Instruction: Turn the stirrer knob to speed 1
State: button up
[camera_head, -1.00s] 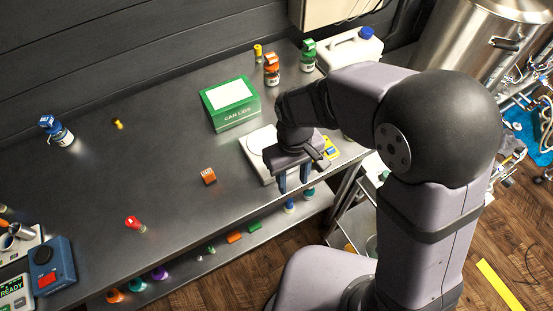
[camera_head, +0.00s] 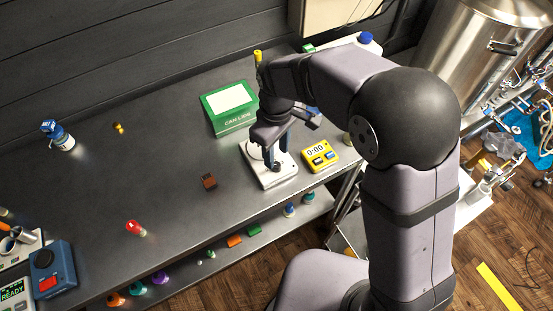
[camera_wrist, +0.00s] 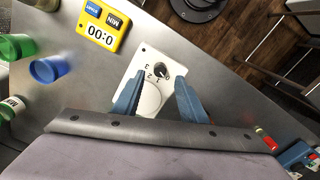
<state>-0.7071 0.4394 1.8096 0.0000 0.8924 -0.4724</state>
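The stirrer (camera_head: 257,172) is a flat white unit on the bench with a pale round plate. It also shows in the wrist view (camera_wrist: 150,55), below my gripper. Its small dark knob (camera_wrist: 162,71) sits beside printed marks, including a 2; the pointer setting is too small to read surely. My gripper (camera_wrist: 159,76) is open, with its two blue fingers apart. In the wrist view the knob appears between and slightly beyond the fingertips. In the head view my gripper (camera_head: 277,158) points down over the stirrer; whether it touches the knob, I cannot tell.
A yellow timer (camera_head: 320,155) lies right of the stirrer. A green can-lids box (camera_head: 230,107) stands behind it on the left. A small brown block (camera_head: 209,182) lies to the left. The bench's front edge is close; the bench farther left is mostly clear.

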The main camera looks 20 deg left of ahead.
aim_at(277, 165)
jog(key=shift+f+p, duration=0.65)
jog(key=shift+f, duration=1.9)
grip_shut()
